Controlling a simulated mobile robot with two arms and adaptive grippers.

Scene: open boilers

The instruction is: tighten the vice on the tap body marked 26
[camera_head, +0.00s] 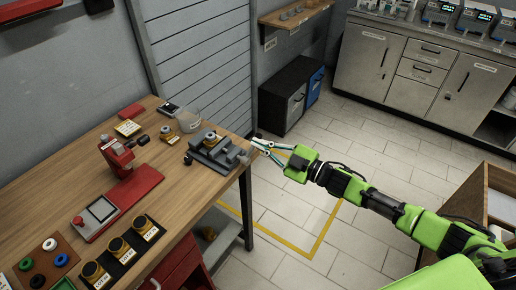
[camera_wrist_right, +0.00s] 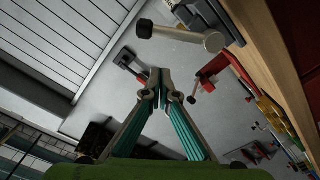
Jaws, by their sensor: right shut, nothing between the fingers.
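The dark grey vice (camera_head: 213,155) stands near the right end of the wooden workbench. A small brass tap body (camera_head: 210,137) shows at its jaws; no number is readable on it. The vice's screw end (camera_head: 242,158) points toward the bench edge. What looks like its grey bar with a dark knob shows at the top of the right wrist view (camera_wrist_right: 180,35). My right gripper (camera_head: 256,145) is shut and empty, just off the bench edge beside the vice; its fingertips meet in the wrist view (camera_wrist_right: 158,78). It appears apart from the bar. My left gripper is out of view.
Other brass parts (camera_head: 167,132) lie on the bench left of the vice. A red press (camera_head: 118,153), a red-and-grey device (camera_head: 100,211) and a dark tray with several brass parts (camera_head: 118,246) stand nearer. The floor right of the bench is clear; a dark cabinet (camera_head: 285,95) stands behind.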

